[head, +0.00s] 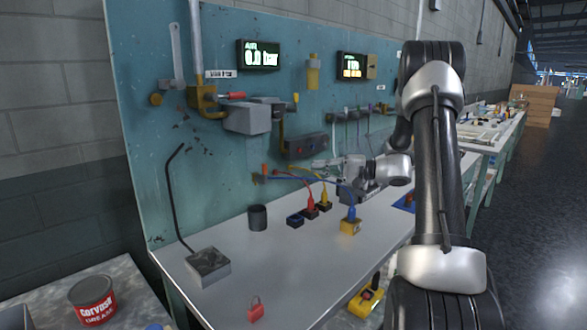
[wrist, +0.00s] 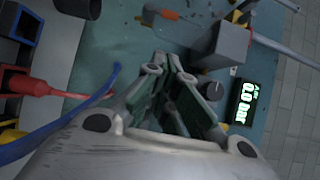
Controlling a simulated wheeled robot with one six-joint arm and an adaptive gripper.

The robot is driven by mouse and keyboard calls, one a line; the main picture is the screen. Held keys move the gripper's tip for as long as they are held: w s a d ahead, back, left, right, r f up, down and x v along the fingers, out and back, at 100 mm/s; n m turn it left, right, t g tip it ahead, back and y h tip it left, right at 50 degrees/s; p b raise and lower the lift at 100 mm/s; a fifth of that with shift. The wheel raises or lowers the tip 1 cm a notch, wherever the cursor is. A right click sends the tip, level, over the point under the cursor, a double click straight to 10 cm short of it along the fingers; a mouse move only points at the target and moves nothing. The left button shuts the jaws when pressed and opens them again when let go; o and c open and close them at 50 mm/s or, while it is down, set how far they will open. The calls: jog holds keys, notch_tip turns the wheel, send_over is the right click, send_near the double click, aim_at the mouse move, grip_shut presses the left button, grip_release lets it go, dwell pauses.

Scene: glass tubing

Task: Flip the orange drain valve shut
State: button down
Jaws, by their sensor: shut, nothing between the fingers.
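The orange drain valve (head: 264,169) is small and sits low on the teal panel, below the grey box; its handle stands roughly upright in the head view. An orange part that looks like the same valve shows at the top of the wrist view (wrist: 168,14). My gripper (head: 318,163) is in front of the panel, to the right of the valve and apart from it. Its fingers point left toward the panel. In the wrist view my gripper (wrist: 168,62) is shut with nothing between the fingers. The valve's exact handle angle is too small to tell.
The grey box (head: 247,118) and a red handle (head: 232,96) are above the valve. The air display (head: 258,55) reads 0.0 bar. Coloured plugs, including a red one (head: 324,200), and a blue cable (wrist: 70,117) lie close below my gripper.

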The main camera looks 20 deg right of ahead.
jog(key=s+a+x, duration=0.1)
jog(key=s+x, duration=0.1)
jog(key=x, duration=1)
jog(key=shift+s+a, duration=0.15)
jog(key=shift+a, duration=0.3)
jog(key=shift+s+a+r+n+g+h, duration=0.15)
jog(key=shift+a+r+n+h, duration=0.15)
jog(key=shift+n, duration=0.25)
jog(key=shift+s+a+r+n+g+h, duration=0.1)
jog(key=shift+a+r+n+g+h, duration=0.1)
jog(key=shift+n+h, duration=0.3)
jog(key=shift+s+a+r+n+h, duration=0.1)
jog(key=shift+a+r+n+h, duration=0.2)
jog(key=shift+n, duration=0.2)
jog(key=shift+s+a+r+n+h, duration=0.1)
jog(key=shift+a+n+h, duration=0.15)
jog(key=shift+n+h, duration=0.2)
jog(key=shift+a, duration=0.1)
jog(key=shift+s+a+r, duration=0.1)
jog(key=shift+s+a, duration=0.1)
jog(key=shift+a, duration=0.15)
dwell(0.9)
